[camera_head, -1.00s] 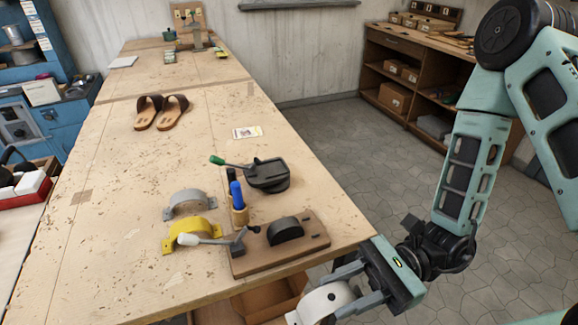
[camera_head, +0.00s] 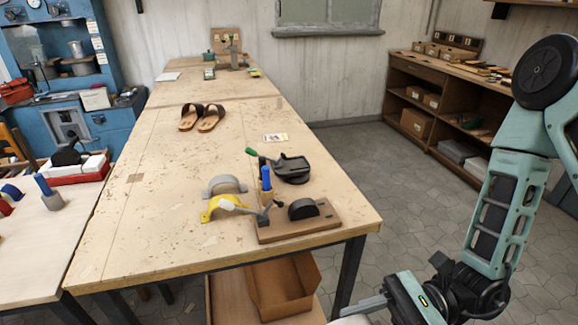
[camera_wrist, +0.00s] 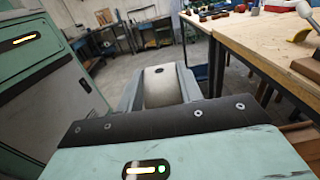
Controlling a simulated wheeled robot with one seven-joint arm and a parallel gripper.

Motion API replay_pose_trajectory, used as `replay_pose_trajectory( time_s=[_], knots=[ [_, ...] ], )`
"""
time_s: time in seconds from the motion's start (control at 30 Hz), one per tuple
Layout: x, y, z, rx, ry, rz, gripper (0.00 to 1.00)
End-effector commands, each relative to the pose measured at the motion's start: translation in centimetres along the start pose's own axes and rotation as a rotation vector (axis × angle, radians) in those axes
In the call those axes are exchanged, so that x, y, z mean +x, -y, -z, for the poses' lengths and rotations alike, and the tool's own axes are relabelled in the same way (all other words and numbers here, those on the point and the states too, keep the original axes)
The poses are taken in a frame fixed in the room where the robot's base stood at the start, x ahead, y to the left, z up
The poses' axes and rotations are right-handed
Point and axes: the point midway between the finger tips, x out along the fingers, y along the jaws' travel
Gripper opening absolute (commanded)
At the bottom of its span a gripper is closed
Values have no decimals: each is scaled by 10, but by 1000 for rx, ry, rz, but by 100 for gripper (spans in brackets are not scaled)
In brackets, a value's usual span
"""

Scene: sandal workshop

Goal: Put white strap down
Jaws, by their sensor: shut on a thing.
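My gripper (camera_head: 372,309) is at the bottom of the head view, beyond the workbench's front right corner and lower than its top. It is shut on the white strap (camera_wrist: 160,86), a curved white band with a dark hole, which shows between the fingers in the wrist view. In the head view only a sliver of the white strap (camera_head: 352,320) shows at the bottom edge. A grey strap (camera_head: 224,184) and a yellow strap (camera_head: 222,206) lie on the workbench (camera_head: 170,235), left of a wooden board with a black block.
The board (camera_head: 300,226), a hammer (camera_head: 245,209), a blue-handled tool (camera_head: 266,179) and a black green-handled device (camera_head: 290,167) crowd the bench's right front. Sandals (camera_head: 203,117) lie farther back. The bench's left front is clear. A cardboard box (camera_head: 283,287) sits below. A side table (camera_head: 40,235) stands left.

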Motion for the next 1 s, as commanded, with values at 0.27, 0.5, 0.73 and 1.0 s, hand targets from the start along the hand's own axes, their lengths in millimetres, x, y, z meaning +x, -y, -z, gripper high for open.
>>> replay_pose_trajectory(
  time_s=[0.27, 0.5, 0.73, 1.0],
  knots=[
    [-15, 29, 11, 3, 1, 186, 15],
    [-40, 62, 26, 4, 2, 426, 15],
    [-92, 105, 56, 11, 6, 822, 15],
    [-172, 137, 100, 11, 5, 1326, 15]
  ],
)
